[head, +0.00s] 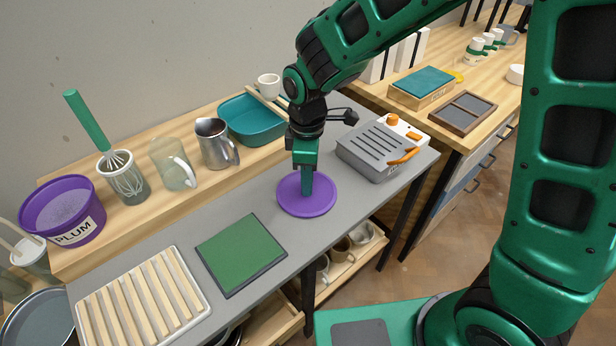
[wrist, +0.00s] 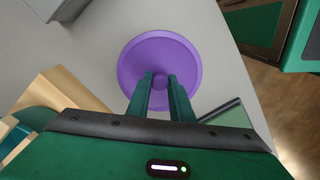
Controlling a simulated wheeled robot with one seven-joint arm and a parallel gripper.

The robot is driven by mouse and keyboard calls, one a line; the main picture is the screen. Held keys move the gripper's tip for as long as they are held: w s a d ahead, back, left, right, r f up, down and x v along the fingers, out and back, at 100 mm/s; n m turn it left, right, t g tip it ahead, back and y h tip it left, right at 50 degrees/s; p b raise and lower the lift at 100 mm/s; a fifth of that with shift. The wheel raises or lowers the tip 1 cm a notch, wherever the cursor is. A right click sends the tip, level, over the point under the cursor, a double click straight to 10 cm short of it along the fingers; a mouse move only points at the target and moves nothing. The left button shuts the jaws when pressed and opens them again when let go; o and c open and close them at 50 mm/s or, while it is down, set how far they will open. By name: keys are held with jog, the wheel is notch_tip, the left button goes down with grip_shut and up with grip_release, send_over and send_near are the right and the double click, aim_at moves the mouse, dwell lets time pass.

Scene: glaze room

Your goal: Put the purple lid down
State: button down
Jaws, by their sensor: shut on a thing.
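The purple lid (head: 318,203) is a round disc with a raised rim, low over the grey table top (head: 185,234). I cannot tell whether it touches the table. My gripper (head: 306,192) points down over its middle, shut on the lid's knob. In the wrist view the lid (wrist: 180,57) lies beyond the fingertips of my gripper (wrist: 161,84), and the knob shows between them. A purple tub marked PLUM (head: 62,212) stands at the left on the wooden shelf, its top uncovered.
A green mat (head: 241,254) lies left of the lid, and a slatted rack (head: 145,300) farther left. A grey device with an orange handle (head: 374,152) stands to the right. A teal basin (head: 250,122), a metal pitcher (head: 216,145) and a glass jug (head: 172,166) stand behind.

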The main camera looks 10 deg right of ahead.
jog(key=c, duration=1.6)
grip_release()
jog(key=shift+o, duration=0.2)
notch_tip(320, 180, up, 12)
jog(key=shift+r, duration=0.1)
jog(key=s+d+r+m, duration=0.1)
jog(key=s+d+m, duration=0.3)
jog(key=d, duration=0.8)
jog(key=s+d+r+m, duration=0.1)
jog(key=d+m, duration=0.6)
jog(key=d, duration=0.4)
jog(key=s+d+f+m, duration=0.2)
jog(key=s+d+m, duration=0.9)
jog(key=s, duration=0.4)
jog(key=shift+s+d+f, duration=0.25)
jog(key=shift+s+d, duration=0.15)
jog(key=shift+d, duration=0.3)
